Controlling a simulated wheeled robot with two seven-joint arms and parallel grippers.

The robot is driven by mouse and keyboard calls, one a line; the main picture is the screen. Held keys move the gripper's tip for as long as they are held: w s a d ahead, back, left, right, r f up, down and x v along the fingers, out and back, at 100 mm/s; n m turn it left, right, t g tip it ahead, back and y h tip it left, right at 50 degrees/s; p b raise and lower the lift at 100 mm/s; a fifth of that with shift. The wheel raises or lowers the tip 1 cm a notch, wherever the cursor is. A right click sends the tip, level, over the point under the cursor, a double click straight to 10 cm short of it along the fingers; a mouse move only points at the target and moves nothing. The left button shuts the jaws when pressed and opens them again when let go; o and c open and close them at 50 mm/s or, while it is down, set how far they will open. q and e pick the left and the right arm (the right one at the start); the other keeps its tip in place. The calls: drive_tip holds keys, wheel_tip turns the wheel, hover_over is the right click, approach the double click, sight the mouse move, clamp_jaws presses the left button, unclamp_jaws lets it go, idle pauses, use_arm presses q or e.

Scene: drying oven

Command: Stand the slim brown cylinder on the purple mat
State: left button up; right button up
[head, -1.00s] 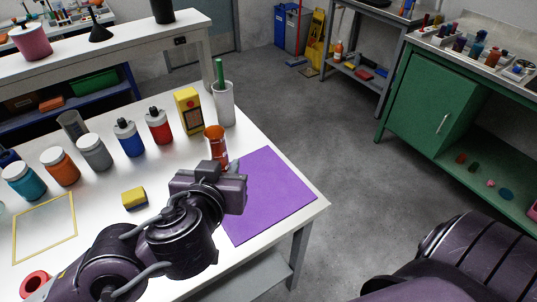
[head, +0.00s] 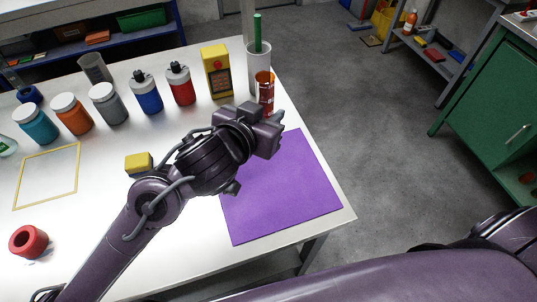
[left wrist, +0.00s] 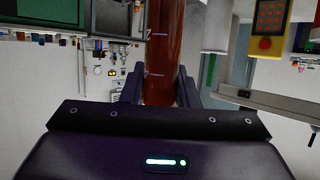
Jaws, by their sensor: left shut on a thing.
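The slim brown cylinder (head: 265,92) is reddish-brown and see-through. It stands about upright in my left gripper (head: 278,118), near the far edge of the purple mat (head: 285,195). In the left wrist view the cylinder (left wrist: 165,60) sits between the two fingers of my left gripper (left wrist: 160,88), which are shut on it. Light marks show on its side. Its lower end is hidden by the gripper, so I cannot tell its height above the table. The part of the mat that shows is bare. My right gripper is not in view.
A white container (head: 258,72) with a green rod stands close behind the cylinder. A yellow box (head: 216,70), a red bottle (head: 180,85) and several jars line the back. A yellow block (head: 139,164) lies left of my arm. The table ends right of the mat.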

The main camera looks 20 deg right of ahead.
use_arm(q)
wheel_tip(320, 180, down, 6)
drive_tip(key=shift+d+r+b, duration=0.1)
drive_tip(key=shift+b, duration=0.55)
wheel_tip(320, 180, down, 4)
drive_tip(key=shift+r+b, duration=0.1)
drive_tip(key=shift+b, duration=0.3)
drive_tip(key=shift+f, duration=0.55)
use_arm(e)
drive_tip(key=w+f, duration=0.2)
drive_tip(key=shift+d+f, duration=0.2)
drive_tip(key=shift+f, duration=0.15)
use_arm(q)
drive_tip(key=shift+f, duration=0.1)
drive_tip(key=o, duration=1)
